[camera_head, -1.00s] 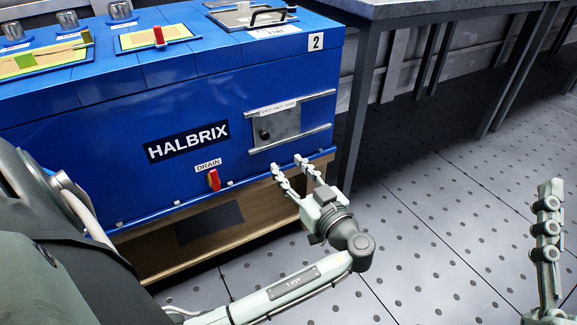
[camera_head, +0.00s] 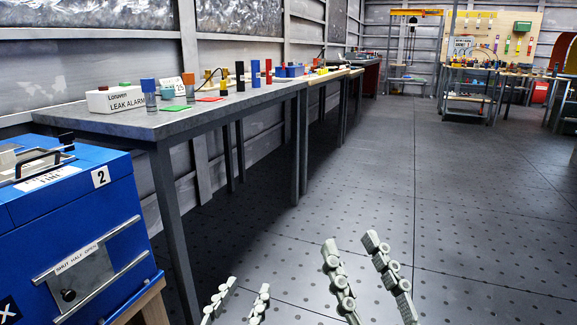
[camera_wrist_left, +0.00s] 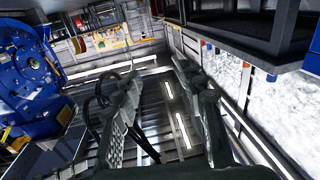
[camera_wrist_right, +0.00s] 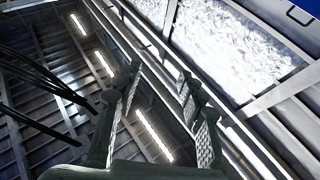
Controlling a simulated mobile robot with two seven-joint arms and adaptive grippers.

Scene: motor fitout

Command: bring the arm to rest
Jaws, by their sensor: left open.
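My left gripper (camera_head: 248,287) is at the bottom of the head view, left of centre, with its two fingers apart and nothing between them. Its fingers also show spread and empty in the left wrist view (camera_wrist_left: 155,72). My right gripper (camera_head: 350,241) is just right of it, fingers pointing up and spread, with nothing between them. The right wrist view (camera_wrist_right: 160,68) also shows its fingers apart and empty. Both grippers appear in front of the open floor and clear of the blue machine (camera_head: 40,235). The arms behind the fingers are out of the head view.
The blue machine, with a sliding plate (camera_head: 97,277) on its front, stands at the left on a wooden base. A grey workbench (camera_head: 150,122) behind it holds a leak alarm box (camera_head: 112,101) and several small parts. Open floor (camera_head: 480,240) lies to the right.

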